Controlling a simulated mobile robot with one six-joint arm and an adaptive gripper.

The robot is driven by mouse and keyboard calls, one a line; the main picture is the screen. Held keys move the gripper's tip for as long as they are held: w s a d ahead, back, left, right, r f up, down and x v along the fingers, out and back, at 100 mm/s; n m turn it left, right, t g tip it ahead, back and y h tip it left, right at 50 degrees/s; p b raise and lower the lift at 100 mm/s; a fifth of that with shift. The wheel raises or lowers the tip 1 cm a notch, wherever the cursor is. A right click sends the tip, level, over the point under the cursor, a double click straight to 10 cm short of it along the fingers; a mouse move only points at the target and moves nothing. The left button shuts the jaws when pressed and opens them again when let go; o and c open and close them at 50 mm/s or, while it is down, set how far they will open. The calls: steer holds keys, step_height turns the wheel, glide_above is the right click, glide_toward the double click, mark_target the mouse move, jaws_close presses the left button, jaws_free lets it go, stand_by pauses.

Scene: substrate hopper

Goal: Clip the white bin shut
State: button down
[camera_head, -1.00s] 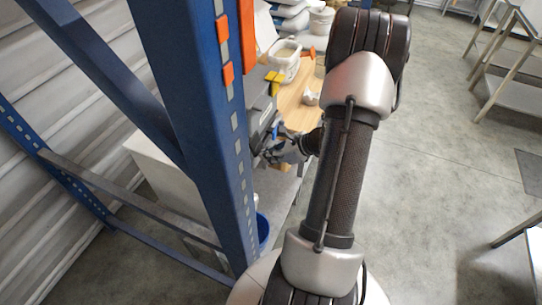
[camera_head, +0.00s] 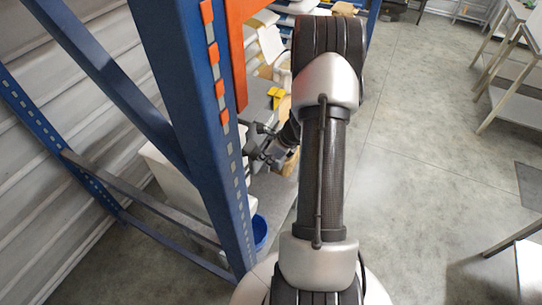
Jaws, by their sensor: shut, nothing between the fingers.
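A white tub (camera_head: 283,68) with a pale raised flap or lid (camera_head: 270,44) stands on the shelf, mostly hidden behind my arm; it may be the white bin. Whether its lid is clipped cannot be seen. A larger white box (camera_head: 168,172) stands low behind the blue upright; its closure is not visible. My gripper (camera_head: 256,149) is shut and empty beside the upright, over the grey shelf surface, nearer than the tub and apart from it. Its fingertips are partly hidden by the upright.
The blue rack upright (camera_head: 190,130) and orange beam (camera_head: 238,50) stand close left of my arm. Yellow parts (camera_head: 276,96) lie on the shelf beyond my gripper. A blue bucket (camera_head: 259,232) is below. Open floor (camera_head: 430,150) lies to the right.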

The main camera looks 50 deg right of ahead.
mark_target(255, 152)
steer(key=w+r+p, duration=0.1)
steer(key=r+p, duration=0.1)
steer(key=r, duration=0.1)
steer(key=w+r+p, duration=0.1)
steer(key=shift+w+a+r, duration=0.3)
steer(key=shift+a+r, duration=0.05)
steer(key=shift+a, duration=0.05)
steer(key=shift+s+f, duration=0.1)
steer(key=shift+f, duration=0.1)
steer(key=shift+r, duration=0.15)
steer(key=shift+r+p, duration=0.7)
steer(key=shift+p, duration=0.05)
